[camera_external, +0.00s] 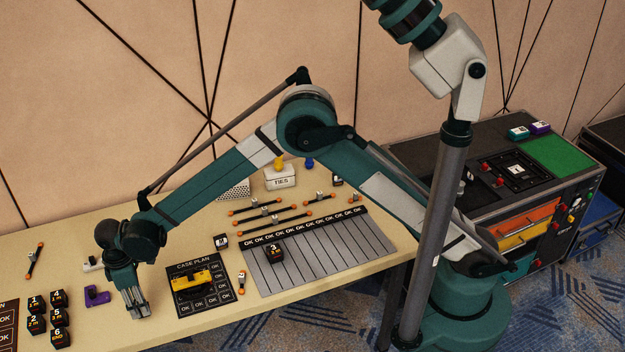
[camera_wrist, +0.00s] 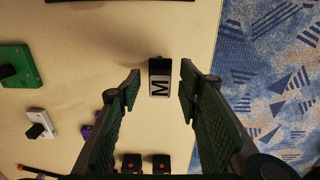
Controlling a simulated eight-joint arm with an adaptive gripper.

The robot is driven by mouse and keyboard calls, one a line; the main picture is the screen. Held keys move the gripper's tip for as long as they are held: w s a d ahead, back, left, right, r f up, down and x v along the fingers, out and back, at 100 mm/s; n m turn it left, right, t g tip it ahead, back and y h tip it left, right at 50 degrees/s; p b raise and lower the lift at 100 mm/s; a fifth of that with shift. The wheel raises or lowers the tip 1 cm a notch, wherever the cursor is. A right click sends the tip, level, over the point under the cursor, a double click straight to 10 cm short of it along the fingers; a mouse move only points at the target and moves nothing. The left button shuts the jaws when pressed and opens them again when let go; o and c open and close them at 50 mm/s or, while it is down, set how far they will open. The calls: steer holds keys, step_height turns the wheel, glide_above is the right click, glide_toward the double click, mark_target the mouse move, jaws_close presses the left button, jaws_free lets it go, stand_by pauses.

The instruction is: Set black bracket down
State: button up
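My gripper (camera_external: 136,312) is low over the left part of the table, near its front edge. In the wrist view my gripper (camera_wrist: 160,88) has its two green-padded fingers spread. Between them is a small black piece with a white face marked M (camera_wrist: 159,78), with a gap on each side; it appears to be on the table. It may be the black bracket; its shape is not clear from above. In the external view the fingers hide it. A case plan board (camera_external: 184,308) with OK squares lies to the right, with a yellow bracket (camera_external: 192,280) on it.
A purple bracket (camera_external: 97,296) and a white bracket (camera_external: 92,265) lie left of my gripper. A green bracket (camera_wrist: 22,66) shows in the wrist view. Several numbered black blocks (camera_external: 58,318) stand farther left. The striped OK mat (camera_external: 330,262) is beyond the board.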

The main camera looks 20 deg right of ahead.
step_height(320, 180, up, 12)
steer(key=p, duration=0.1)
steer(key=shift+p, duration=0.3)
steer(key=shift+f, duration=0.1)
stand_by(0.6)
stand_by(0.5)
